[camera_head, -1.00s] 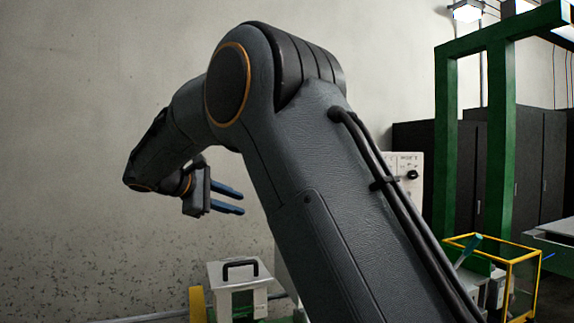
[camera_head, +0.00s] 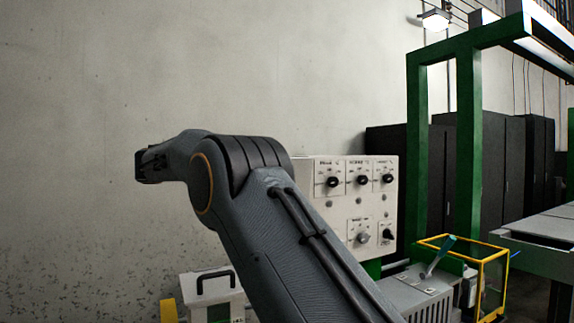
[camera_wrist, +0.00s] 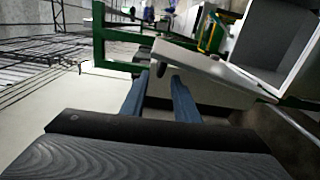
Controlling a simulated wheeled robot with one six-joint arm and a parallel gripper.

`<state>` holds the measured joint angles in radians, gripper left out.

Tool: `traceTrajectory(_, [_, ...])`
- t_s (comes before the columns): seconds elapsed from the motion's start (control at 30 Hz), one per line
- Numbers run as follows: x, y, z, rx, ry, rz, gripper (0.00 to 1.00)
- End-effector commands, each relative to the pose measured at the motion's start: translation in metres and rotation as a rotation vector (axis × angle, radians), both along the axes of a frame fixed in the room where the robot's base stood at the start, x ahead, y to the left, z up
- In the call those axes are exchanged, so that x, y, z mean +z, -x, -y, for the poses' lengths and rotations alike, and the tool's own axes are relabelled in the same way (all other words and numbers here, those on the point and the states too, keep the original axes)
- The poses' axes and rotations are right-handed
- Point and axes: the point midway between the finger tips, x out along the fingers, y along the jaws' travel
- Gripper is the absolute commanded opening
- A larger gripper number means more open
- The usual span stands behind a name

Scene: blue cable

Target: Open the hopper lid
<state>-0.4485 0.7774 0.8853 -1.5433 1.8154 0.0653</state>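A pale hopper box with a white lid (camera_head: 188,286) stands at the bottom of the head view, left of my arm. A black handle (camera_head: 215,272) is on the lid, which looks closed; the box's lower part is cut off by the frame. In the wrist view, my gripper (camera_wrist: 160,82) shows two blue fingers set apart, with nothing seen between them. A white slab (camera_wrist: 205,75) and a white frame with a grey inside (camera_wrist: 270,45) lie beyond the fingertips; I cannot tell if they belong to the hopper. In the head view, my fingers are not visible.
A white control panel with black knobs (camera_head: 347,190) stands behind my arm. A green frame (camera_head: 468,145) and a yellow-edged bin (camera_head: 507,270) are at the right. Dark cabinets (camera_head: 500,165) stand behind. The wall area at left is clear.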

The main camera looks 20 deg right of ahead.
Motion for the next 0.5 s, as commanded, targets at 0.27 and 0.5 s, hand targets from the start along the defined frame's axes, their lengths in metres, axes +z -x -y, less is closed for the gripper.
traceTrajectory(0.27, [0.004, -0.004, 0.032, -0.008, 0.002, 0.006, 0.28])
traceTrajectory(0.5, [0.003, -0.011, 0.065, -0.009, 0.002, 0.006, 0.28])
